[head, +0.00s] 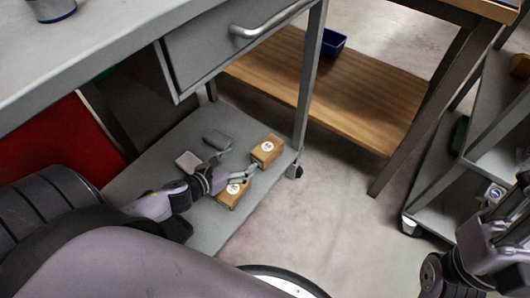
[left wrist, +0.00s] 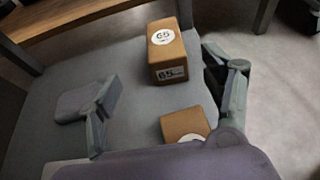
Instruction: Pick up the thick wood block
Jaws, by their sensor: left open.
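Two wood blocks sit on the grey lower shelf (head: 145,180) of the cart. The farther block (head: 267,150) is tall and bears a round white label; the left wrist view shows it marked 65 (left wrist: 167,52). The nearer block (head: 230,197) also has a round white label, and it shows in the left wrist view (left wrist: 184,124), partly hidden by my gripper. My left gripper (head: 232,167) is open and empty above the shelf, close over the nearer block; its spread fingers also show in the left wrist view (left wrist: 168,85). My right gripper (head: 503,205) is at the right edge, its jaws unclear.
A dark grey piece (head: 217,140) and a light grey piece (head: 188,160) lie left of the blocks. The cart's drawer (head: 220,50) and post (head: 310,85) stand above and beside the shelf. A wooden shelf (head: 350,100) holds a blue bin (head: 333,43).

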